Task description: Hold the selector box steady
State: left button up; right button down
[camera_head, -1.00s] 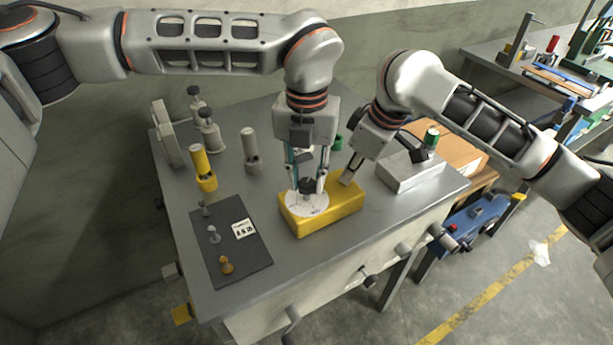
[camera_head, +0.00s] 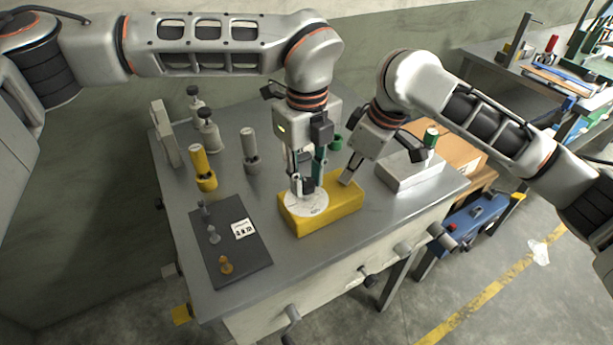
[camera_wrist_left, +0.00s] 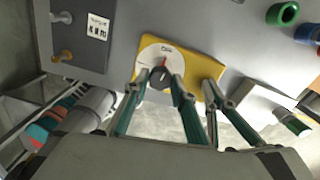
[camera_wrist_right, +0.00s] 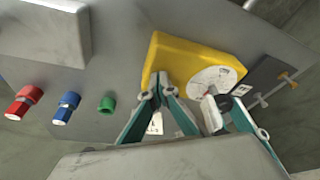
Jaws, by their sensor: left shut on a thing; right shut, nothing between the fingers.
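The yellow selector box (camera_head: 335,212) lies on the grey bench top, with a white dial (camera_head: 318,208) on its top. A dark knob (camera_wrist_left: 158,77) with a red mark stands on the dial in the left wrist view. My left gripper (camera_head: 303,187) points down over the dial and is shut on the knob, which its fingers partly hide in the head view. My right gripper (camera_head: 346,180) is shut and empty, its tips at the box's top beside the dial. In the right wrist view its tips (camera_wrist_right: 160,88) overlap the yellow box; exact contact is unclear.
A dark mat (camera_head: 222,258) with a card and small pieces lies to the left. A yellow cylinder (camera_head: 202,165) and a grey cylinder (camera_head: 250,150) stand behind it. A grey block (camera_head: 410,172) sits right of the box. The bench front between mat and box is clear.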

aim_at(307, 183)
pick_arm(q)
jog(key=shift+s+f+n, duration=0.1)
jog(key=shift+s+n, duration=0.05)
jog(key=shift+n, duration=0.55)
pick_arm(e)
jog(key=shift+s+d+f, duration=0.1)
jog(key=shift+d+f, duration=0.1)
jog(key=shift+f, duration=0.25)
pick_arm(q)
jog(key=o, duration=1.1)
notch_tip(307, 183, up, 12)
jog(key=shift+r, duration=0.1)
pick_arm(e)
jog(key=shift+r, duration=0.15)
jog(key=shift+r, duration=0.95)
notch_tip(307, 183, up, 2)
jog(key=shift+a+r, duration=0.1)
jog(key=shift+a, duration=0.05)
jog(key=shift+r, duration=0.65)
